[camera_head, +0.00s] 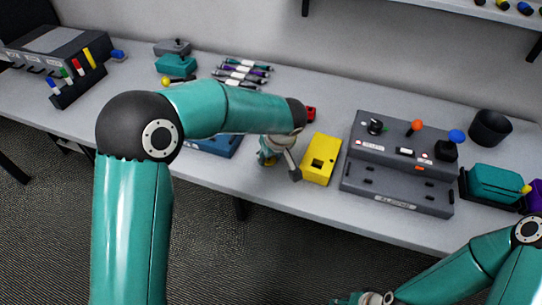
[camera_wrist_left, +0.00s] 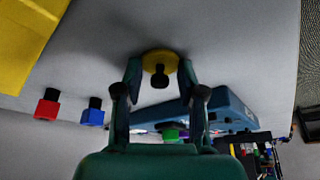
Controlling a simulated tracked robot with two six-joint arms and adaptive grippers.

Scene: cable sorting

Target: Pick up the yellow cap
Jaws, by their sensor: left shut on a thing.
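The yellow cap (camera_wrist_left: 160,62) is a round yellow piece with a black knob, between the fingertips of my left gripper (camera_wrist_left: 160,75) in the left wrist view. The fingers are shut on it. In the head view my left gripper (camera_head: 277,157) is over the front part of the table, left of the yellow box; only a sliver of yellow shows by its fingers there. I cannot tell whether the cap touches the table. My right gripper (camera_head: 356,299) is at the bottom edge of the head view, mostly cut off, and its fingers are not clear.
A yellow box (camera_head: 321,160) with a dark square hole stands just right of my left gripper. A grey control panel (camera_head: 396,194) is further right. A blue tray (camera_head: 216,145) lies left, partly behind my arm. Red (camera_wrist_left: 47,105) and blue (camera_wrist_left: 93,112) caps lie nearby.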

